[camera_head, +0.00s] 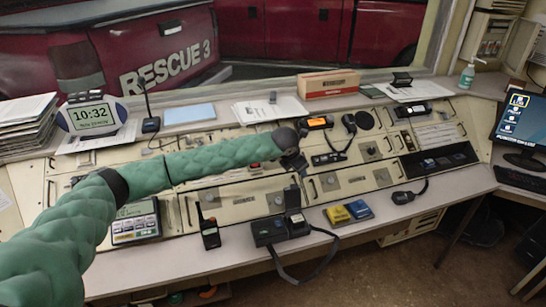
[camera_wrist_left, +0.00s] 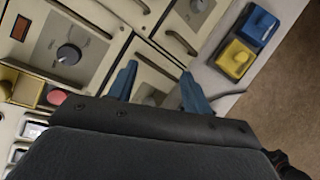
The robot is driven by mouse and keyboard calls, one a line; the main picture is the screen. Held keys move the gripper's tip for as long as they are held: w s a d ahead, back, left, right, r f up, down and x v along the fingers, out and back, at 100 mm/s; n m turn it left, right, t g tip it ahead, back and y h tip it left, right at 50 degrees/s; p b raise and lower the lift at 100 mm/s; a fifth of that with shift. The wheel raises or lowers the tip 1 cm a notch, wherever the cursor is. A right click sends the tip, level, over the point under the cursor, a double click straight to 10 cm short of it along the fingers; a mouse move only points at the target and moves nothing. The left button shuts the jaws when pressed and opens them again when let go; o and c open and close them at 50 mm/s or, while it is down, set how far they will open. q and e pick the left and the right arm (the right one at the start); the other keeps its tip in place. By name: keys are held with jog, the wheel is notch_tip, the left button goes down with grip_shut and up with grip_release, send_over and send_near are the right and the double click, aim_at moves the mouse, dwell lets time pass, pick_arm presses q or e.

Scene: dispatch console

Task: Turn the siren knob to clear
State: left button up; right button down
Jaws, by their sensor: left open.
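Several dark round knobs sit on the cream console panels, and I cannot read which is the siren knob. In the left wrist view one knob (camera_wrist_left: 69,54) on a grey plate is up and left of my left gripper (camera_wrist_left: 157,76). Its blue fingers are apart and empty. Another knob (camera_wrist_left: 150,98) shows between the fingers, partly hidden by the gripper body; I cannot tell if they touch it. In the head view my left gripper (camera_head: 297,163) is over the middle of the console, small and dark. Knobs also show there at the lower panel (camera_head: 278,199). My right gripper is not in view.
A black radio charger (camera_head: 268,231) and a handheld radio (camera_head: 210,234) stand on the front ledge. Yellow (camera_head: 338,215) and blue (camera_head: 358,209) boxes lie to their right. Drawer-style handles (camera_head: 187,210) protrude from the panels. A monitor (camera_head: 519,120) stands at far right.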

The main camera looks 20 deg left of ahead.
pick_arm(q)
jog(key=w+a+r+y, duration=0.2)
jog(key=a, duration=0.3)
jog(key=w+a+r+y, duration=0.2)
jog(key=a, duration=0.3)
jog(key=shift+n+t, duration=0.3)
jog(key=shift+n, duration=0.1)
jog(key=p+x, duration=0.2)
jog(key=x, duration=0.4)
jog(key=shift+f+p, duration=0.2)
jog(key=shift+p, duration=0.2)
jog(key=shift+w+a+f, duration=0.1)
jog(key=shift+w+f, duration=0.2)
jog(key=shift+f, duration=0.3)
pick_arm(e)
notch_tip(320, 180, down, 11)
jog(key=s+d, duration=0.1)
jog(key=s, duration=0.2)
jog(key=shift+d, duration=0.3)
pick_arm(q)
jog(key=c, duration=1)
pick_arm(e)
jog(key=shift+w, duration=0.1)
